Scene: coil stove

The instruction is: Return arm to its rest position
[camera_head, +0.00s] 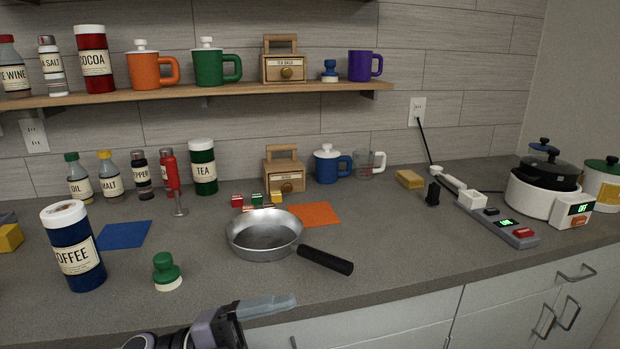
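My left gripper (268,305) shows at the bottom of the head view, in front of the counter's front edge, with its pale grey fingers pointing right. The fingers overlap from this angle, so I cannot tell whether they are open or shut; I see nothing held in them. Part of my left arm (195,336) shows beside it, cut off by the bottom edge. My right gripper is not in view.
A metal pan (265,236) sits on the counter, its black handle (326,260) pointing toward the front edge. A green stopper (166,270) and a coffee canister (74,246) stand left of it. A cooker (545,187) stands at right. Cabinet handles (569,314) project below the counter.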

